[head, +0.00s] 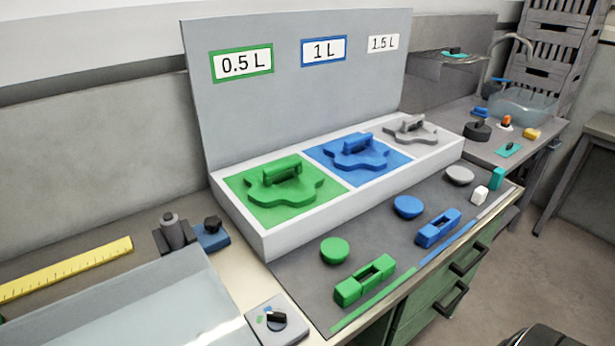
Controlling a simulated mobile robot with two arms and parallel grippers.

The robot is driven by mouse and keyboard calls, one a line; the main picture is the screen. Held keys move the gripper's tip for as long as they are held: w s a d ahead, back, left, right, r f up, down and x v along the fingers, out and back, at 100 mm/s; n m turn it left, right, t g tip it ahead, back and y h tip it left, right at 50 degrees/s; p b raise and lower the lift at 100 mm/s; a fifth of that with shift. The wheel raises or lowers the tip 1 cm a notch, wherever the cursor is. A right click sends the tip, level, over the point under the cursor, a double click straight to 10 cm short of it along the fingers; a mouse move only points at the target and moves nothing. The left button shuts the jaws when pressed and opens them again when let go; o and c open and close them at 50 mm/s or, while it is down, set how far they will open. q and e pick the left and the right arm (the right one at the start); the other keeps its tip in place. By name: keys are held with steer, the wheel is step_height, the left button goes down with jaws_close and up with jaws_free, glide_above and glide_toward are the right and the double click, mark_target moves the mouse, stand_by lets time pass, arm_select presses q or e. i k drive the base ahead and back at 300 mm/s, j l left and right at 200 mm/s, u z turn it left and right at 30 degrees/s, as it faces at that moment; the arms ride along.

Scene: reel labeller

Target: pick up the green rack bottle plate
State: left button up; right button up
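The green bottle plate (272,196) lies flat in the left section of the white rack (310,215), below the "0.5 L" label. It is star-shaped with a raised bar handle on top, and it rests on a green square. Nothing covers it. Neither of my grippers shows in the head view.
A blue plate (345,160) and a grey plate (425,135) sit in the rack's other sections. A grey panel (300,95) rises behind. A green disc (334,250) and green block (364,280) lie in front. A clear-sided bin (150,310) stands at left.

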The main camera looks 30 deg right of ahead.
mark_target(333, 250)
steer(key=z, duration=1.25)
